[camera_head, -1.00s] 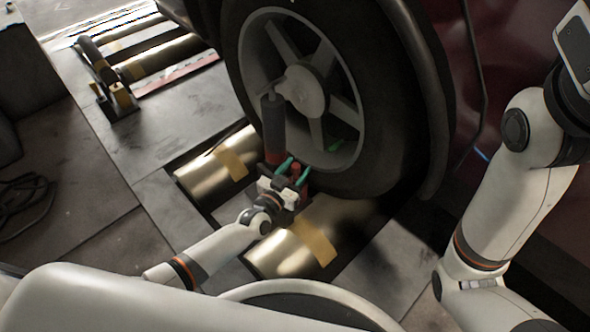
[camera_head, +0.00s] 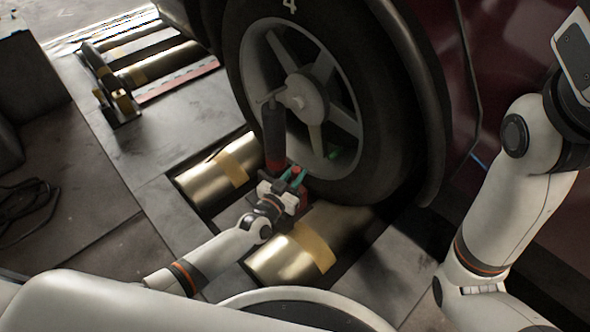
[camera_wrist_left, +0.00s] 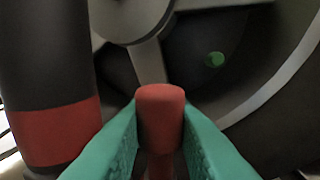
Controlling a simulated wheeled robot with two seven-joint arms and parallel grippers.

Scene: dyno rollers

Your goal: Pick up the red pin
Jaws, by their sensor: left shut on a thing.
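The red pin (camera_wrist_left: 160,112) stands upright between the green fingers of my left gripper (camera_wrist_left: 160,140) in the left wrist view. The fingers press on it from both sides, and its rounded top shows above them. In the head view the left gripper (camera_head: 294,178) is at the foot of the car wheel, with the red pin's top (camera_head: 297,171) just showing between its fingers. The pin's lower part is hidden. My right arm comes in at the right of the head view; its gripper is out of the picture.
A dark cylinder with a red band (camera_head: 274,145) stands upright just left of the gripper. The car wheel (camera_head: 340,160) rises close behind. Gold rollers (camera_head: 285,262) lie beside the arm. A black bracket (camera_head: 118,102) stands on the floor plates at the left.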

